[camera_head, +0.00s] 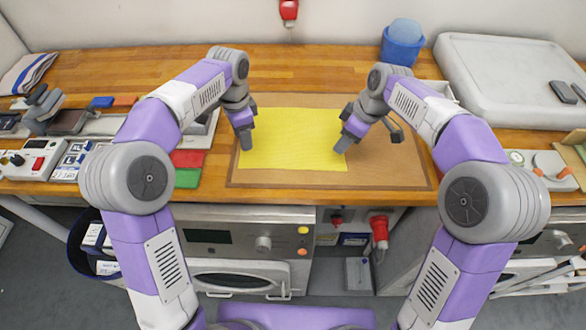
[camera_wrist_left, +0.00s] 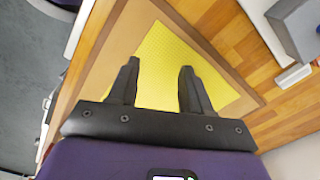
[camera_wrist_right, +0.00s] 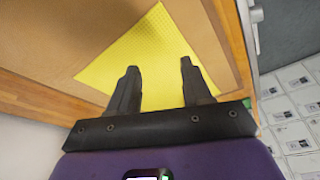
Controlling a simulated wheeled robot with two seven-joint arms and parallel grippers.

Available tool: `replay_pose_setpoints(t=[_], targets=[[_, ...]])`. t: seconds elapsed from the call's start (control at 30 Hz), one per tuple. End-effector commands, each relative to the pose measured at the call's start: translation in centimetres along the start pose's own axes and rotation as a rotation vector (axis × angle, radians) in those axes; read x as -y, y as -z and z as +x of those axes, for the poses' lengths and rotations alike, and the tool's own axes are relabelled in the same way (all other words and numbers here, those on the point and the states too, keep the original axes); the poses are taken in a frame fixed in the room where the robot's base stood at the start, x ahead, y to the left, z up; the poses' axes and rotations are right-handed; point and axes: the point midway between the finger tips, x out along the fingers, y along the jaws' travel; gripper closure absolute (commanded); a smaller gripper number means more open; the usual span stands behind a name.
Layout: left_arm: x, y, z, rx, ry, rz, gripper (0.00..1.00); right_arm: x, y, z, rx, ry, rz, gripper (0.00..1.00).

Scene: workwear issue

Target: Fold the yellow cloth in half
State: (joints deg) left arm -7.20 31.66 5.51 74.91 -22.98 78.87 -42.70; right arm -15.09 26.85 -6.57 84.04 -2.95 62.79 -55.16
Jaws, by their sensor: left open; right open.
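The yellow cloth (camera_head: 292,135) lies flat and unfolded on a brown mat (camera_head: 395,170) on the wooden bench. My left gripper (camera_head: 247,146) is open above the cloth's left edge; in the left wrist view its two fingers (camera_wrist_left: 157,80) stand apart with the cloth (camera_wrist_left: 160,65) under and beyond them. My right gripper (camera_head: 342,148) is open near the cloth's right edge; in the right wrist view its fingers (camera_wrist_right: 158,80) are apart over the cloth (camera_wrist_right: 145,55). Neither gripper holds anything. Whether the fingertips touch the cloth cannot be told.
Red (camera_head: 188,158) and green (camera_head: 187,178) pieces lie left of the mat. A blue container (camera_head: 402,48) stands at the back. A large pale case (camera_head: 500,75) fills the back right. Tools and boxes crowd the left. The mat's right part is mostly clear.

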Motion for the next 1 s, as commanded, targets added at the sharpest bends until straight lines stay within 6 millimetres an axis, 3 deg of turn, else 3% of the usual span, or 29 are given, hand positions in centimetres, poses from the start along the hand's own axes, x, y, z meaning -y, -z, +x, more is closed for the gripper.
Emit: replay_pose_setpoints(t=[0.17,0.6,1.0], targets=[[0.0,0.0,1.4,0.001,-0.001,-0.001,0.51,0.0,-0.4,1.3,0.001,0.002,0.001,0.51],[0.0,-0.1,7.5,0.001,-0.002,-0.002,0.51,0.0,-2.2,7.2,0.001,0.002,0.002,0.51],[0.0,0.0,8.4,0.000,0.000,-0.002,0.51,0.0,-2.5,8.0,-0.001,0.000,0.001,0.51]])
